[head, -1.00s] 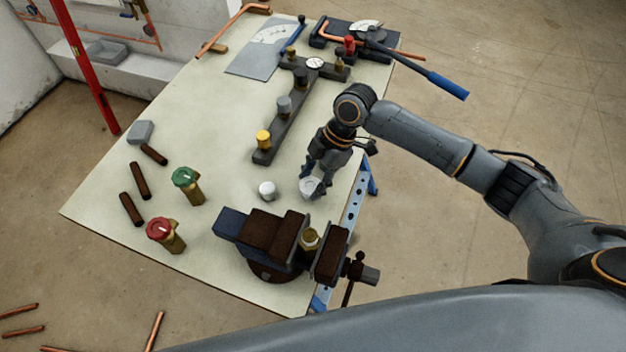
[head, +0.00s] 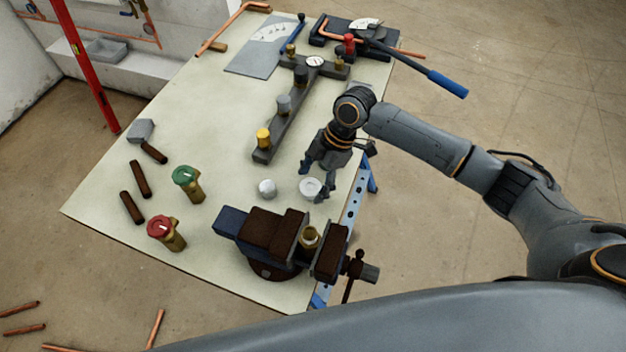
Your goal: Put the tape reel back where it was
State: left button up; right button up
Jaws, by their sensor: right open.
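The white tape reel (head: 310,186) lies flat on the pale bench top near its right edge, behind the vise. A smaller white round piece (head: 267,188) stands just left of it. My right gripper (head: 314,181) is open, with its fingers spread at the reel's far and right sides. The reel's top face shows between and in front of the fingers. I cannot tell whether a fingertip still touches it. My left gripper is out of view.
The vise (head: 270,230) holds a brass fitting in front. Green-topped (head: 187,182) and red-topped (head: 165,232) valves stand left. A grey manifold bar (head: 286,120) lies behind, with a pipe bender (head: 360,38) at the far right.

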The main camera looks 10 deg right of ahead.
jog(key=b+v, duration=0.1)
jog(key=v, duration=1)
jog(key=shift+d+r+b, duration=0.15)
jog(key=shift+r+b, duration=0.2)
jog(key=shift+f, duration=0.1)
